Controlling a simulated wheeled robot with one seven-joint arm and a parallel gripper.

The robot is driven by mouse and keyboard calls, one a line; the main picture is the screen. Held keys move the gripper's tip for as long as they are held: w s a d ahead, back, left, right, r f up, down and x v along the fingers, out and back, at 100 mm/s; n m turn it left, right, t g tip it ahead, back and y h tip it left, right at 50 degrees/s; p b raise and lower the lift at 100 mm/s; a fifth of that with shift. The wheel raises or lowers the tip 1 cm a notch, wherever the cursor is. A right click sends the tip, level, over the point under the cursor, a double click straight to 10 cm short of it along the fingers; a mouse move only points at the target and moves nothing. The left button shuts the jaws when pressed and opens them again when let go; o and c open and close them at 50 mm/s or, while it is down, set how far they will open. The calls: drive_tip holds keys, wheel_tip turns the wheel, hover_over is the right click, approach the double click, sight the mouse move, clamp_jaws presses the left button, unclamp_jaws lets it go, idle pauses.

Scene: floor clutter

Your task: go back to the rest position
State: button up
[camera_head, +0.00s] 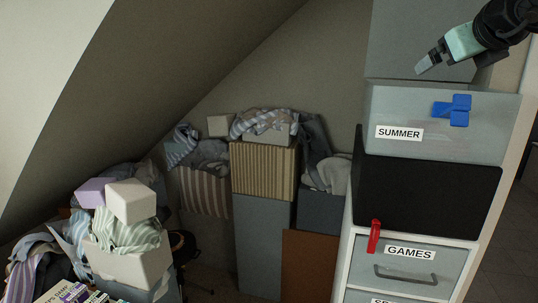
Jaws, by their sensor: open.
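My gripper (426,64) is at the upper right, in front of the grey box at the top of the shelf unit. Its jaws point down and to the left. It appears empty, and only part of the jaws shows clearly. It is above and to the left of a blue cross-shaped piece (452,110) on the front of the grey bin labelled SUMMER (473,139). The gripper looks apart from the piece.
A red clip (374,237) is on the left of the GAMES drawer (447,263). Piled boxes and clothes (265,170) fill the back under the sloped ceiling; a white box (130,262) stands front left.

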drive_tip(key=s+a+f+n+g+y+b, duration=0.1)
drive_tip(key=s+a+f+n+g+y, duration=0.25)
drive_tip(key=a+f+n, duration=0.7)
drive_tip(key=s+a+f+n+g+y+b, duration=0.15)
drive_tip(key=s+a+f+n+y, duration=0.35)
drive_tip(key=a+f+n, duration=0.55)
drive_tip(key=s+a+f+n+g, duration=0.3)
drive_tip(key=s+f+n, duration=0.2)
drive_tip(key=s+n, duration=0.1)
drive_tip(key=s+a+f+n+g, duration=0.3)
drive_tip(key=s+f+n, duration=0.2)
drive_tip(key=s+n, duration=0.15)
drive_tip(key=s+d+f+n+g+h+b, duration=0.1)
drive_tip(key=s+d+f+n+g+h, duration=0.2)
drive_tip(key=s, duration=0.6)
drive_tip(key=d+f+n+h, duration=0.2)
drive_tip(key=d+f+n, duration=0.1)
drive_tip(key=f+n, duration=0.1)
drive_tip(key=shift+s+d+f, duration=0.3)
drive_tip(key=shift+d, duration=0.1)
drive_tip(key=shift+n+h, duration=0.25)
